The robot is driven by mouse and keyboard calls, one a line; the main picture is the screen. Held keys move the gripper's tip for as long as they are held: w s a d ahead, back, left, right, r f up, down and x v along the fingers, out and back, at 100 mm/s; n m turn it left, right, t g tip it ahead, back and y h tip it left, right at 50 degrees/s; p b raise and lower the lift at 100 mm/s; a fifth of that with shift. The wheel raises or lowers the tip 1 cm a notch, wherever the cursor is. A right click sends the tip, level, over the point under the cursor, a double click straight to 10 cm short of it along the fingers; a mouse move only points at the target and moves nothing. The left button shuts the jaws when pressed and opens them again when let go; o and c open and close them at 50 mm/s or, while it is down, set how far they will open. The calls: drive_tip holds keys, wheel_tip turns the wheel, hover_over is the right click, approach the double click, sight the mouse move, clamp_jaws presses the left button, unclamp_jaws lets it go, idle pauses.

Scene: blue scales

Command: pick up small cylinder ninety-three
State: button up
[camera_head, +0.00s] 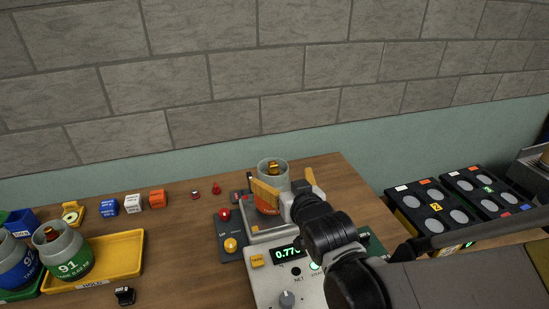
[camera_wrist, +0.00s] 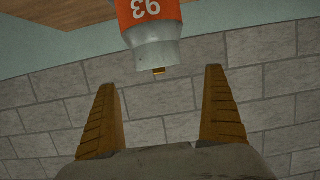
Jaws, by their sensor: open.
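Small cylinder ninety-three has a grey top, a brass-coloured valve and an orange label. It stands upright on the scale's pan in the head view (camera_head: 272,168). In the wrist view the cylinder (camera_wrist: 153,50) appears upside down, with "93" readable on its label. My gripper (camera_head: 282,178) is open at the cylinder, one finger partly covering its front and the other to its right. In the wrist view my gripper's fingertips (camera_wrist: 162,80) are spread wide with nothing between them; the cylinder's valve end shows just past them. Contact cannot be judged.
The scale (camera_head: 270,285) has a lit green display, partly hidden by my arm. Cylinder 91 (camera_head: 72,262) stands at the yellow tray (camera_head: 122,262) on the left. Small blue (camera_head: 109,208), white (camera_head: 132,204) and orange (camera_head: 157,198) blocks lie behind. Black racks (camera_head: 432,208) stand right. A brick wall rises behind.

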sight(274, 171)
drive_tip(key=x, duration=0.3)
drive_tip(key=shift+w+a+f+b, duration=0.1)
drive_tip(key=shift+w+f+b, duration=0.1)
drive_tip(key=shift+w+b, duration=0.15)
drive_tip(key=x, duration=0.2)
drive_tip(key=b+x, duration=0.1)
drive_tip(key=x, duration=0.1)
drive_tip(key=shift+w+f+b, duration=0.15)
drive_tip(key=shift+f+b, duration=0.15)
drive_tip(key=shift+f, duration=0.05)
drive_tip(key=shift+w, duration=0.35)
drive_tip(key=c, duration=1.5)
